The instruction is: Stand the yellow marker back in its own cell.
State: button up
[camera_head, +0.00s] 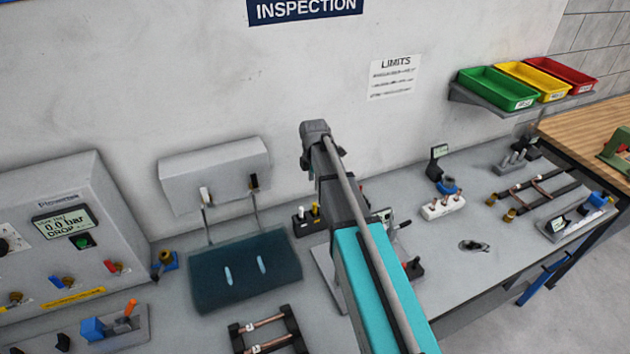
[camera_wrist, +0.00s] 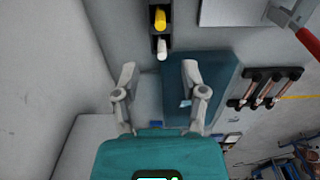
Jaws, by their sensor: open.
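The yellow marker (camera_head: 316,212) stands in a small dark rack (camera_head: 308,229) beside a white marker (camera_head: 301,212), left of my arm in the head view. In the wrist view the yellow marker (camera_wrist: 160,19) and the white marker (camera_wrist: 162,50) are in the rack at the top, beyond my fingertips. How deep the yellow marker sits, and whether other cells are empty, I cannot tell. My gripper (camera_wrist: 159,72) is open, with nothing between its fingers. It is apart from both markers. In the head view I cannot make out its fingers.
A dark teal mat (camera_head: 222,292) lies left of the rack, under a grey wall box (camera_head: 213,168). A black holder with copper tubes (camera_head: 266,332) is in front. A white block with copper fittings (camera_head: 443,207) is to the right. Some bench is clear further right.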

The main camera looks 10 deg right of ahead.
dwell(0.4)
jog(key=s+m, duration=2)
jog(key=s, duration=0.2)
jog(key=shift+s+d, duration=0.15)
jog(key=shift+s, duration=0.1)
